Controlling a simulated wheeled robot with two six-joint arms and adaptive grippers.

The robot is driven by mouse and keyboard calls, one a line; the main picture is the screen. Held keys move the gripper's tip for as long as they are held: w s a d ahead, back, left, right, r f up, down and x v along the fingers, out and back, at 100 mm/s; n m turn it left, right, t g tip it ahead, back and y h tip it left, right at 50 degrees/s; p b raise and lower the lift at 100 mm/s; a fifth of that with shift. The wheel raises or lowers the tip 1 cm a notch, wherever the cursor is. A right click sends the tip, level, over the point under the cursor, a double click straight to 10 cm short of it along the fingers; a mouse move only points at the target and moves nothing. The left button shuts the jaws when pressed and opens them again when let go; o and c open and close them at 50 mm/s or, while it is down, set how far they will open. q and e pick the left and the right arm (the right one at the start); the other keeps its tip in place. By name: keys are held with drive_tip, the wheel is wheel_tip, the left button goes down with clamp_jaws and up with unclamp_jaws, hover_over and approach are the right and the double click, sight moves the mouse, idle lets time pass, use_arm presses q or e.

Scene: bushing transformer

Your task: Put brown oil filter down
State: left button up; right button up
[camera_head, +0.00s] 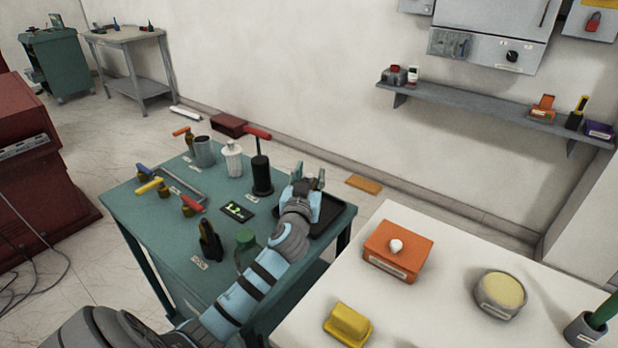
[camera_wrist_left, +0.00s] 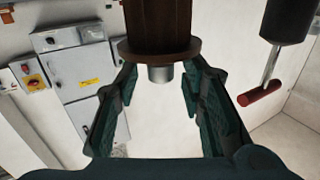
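The brown oil filter (camera_wrist_left: 160,24) shows at the top of the left wrist view, with a wide flange (camera_wrist_left: 160,51) and a short silver stub (camera_wrist_left: 160,74). Its other end runs out of the frame. My left gripper (camera_wrist_left: 159,82) has its two dark fingers apart, one on each side of the stub, with visible gaps to it. In the head view my left gripper (camera_head: 310,187) is over the black tray (camera_head: 343,222) at the right end of the green table. My right gripper is not in view.
Close left of the gripper stands a black post (camera_head: 262,176) with a red T-handle. The green table (camera_head: 160,225) also holds a white bottle (camera_head: 232,160), a grey cup (camera_head: 204,151), a small display (camera_head: 237,211) and several valves. A white table (camera_head: 420,300) stands at right.

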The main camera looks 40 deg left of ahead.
use_arm(q)
drive_tip(key=shift+r, duration=0.15)
drive_tip(key=v, duration=1.2)
drive_tip(key=shift+p, duration=0.3)
